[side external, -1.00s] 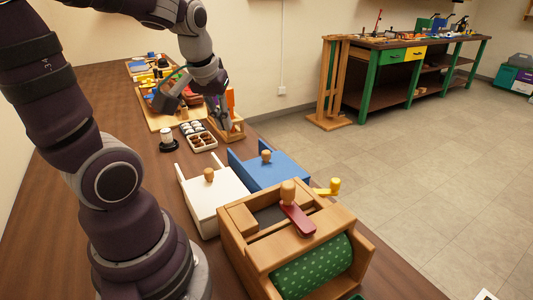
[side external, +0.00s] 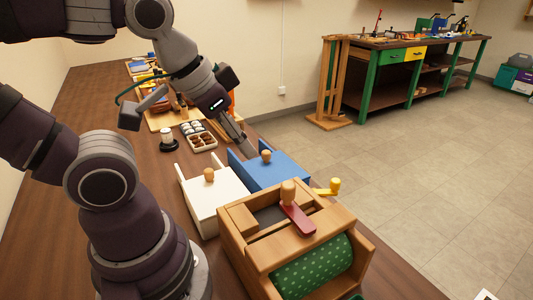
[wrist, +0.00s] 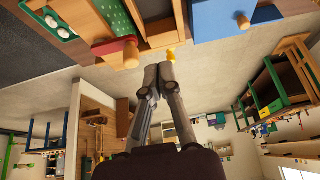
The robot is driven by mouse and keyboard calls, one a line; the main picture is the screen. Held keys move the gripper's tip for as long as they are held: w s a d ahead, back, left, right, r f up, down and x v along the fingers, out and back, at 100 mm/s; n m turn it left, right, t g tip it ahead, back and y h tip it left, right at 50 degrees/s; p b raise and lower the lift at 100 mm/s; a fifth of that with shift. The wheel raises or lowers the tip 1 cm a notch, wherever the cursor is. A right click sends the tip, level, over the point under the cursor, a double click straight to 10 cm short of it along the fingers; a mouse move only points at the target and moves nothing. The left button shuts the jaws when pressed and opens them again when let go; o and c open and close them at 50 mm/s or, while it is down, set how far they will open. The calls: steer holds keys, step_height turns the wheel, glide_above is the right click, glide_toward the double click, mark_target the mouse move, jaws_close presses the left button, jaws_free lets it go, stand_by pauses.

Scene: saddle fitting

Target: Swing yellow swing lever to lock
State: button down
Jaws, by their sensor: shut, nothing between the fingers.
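The yellow swing lever (side external: 330,187) juts from the far right side of the wooden box (side external: 232,250), its round knob upright. In the wrist view only a small yellow part (wrist: 171,55) shows just beyond my fingertips, at the box's edge. My gripper (side external: 243,151) is shut and empty, pointing down at the far edge of the blue box, apart from the lever in the side view. The shut fingers (wrist: 159,70) also show in the wrist view. The lever's pivot is hidden.
The blue box (side external: 281,172) stands between my gripper and the wooden box, with a white box (side external: 213,201) beside it. A red lever (side external: 298,218) and a green dotted drum (side external: 315,265) are on the wooden box. Open floor lies to the right.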

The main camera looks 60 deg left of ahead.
mark_target(336, 180)
steer(key=c, duration=1.7)
jaws_free()
steer(key=o, duration=0.6)
steer(key=w+n, duration=0.1)
steer(key=w, duration=0.6)
steer(key=shift+d+g, duration=0.15)
steer(key=shift+g, duration=0.15)
steer(key=shift+o, duration=0.7)
steer(key=w+f+n, duration=0.1)
steer(key=w+f, duration=0.2)
steer(key=w, duration=0.3)
steer(key=shift+d+y, duration=0.15)
steer(key=shift+y, duration=0.15)
steer(key=shift+n+g, duration=0.4)
steer(key=x, duration=0.4)
steer(key=w+x, duration=0.1)
steer(key=x, duration=0.3)
steer(key=w+x, duration=0.1)
steer(key=x, duration=0.4)
steer(key=shift+r, duration=0.35)
steer(key=shift+f, duration=0.25)
steer(key=shift+y, duration=0.3)
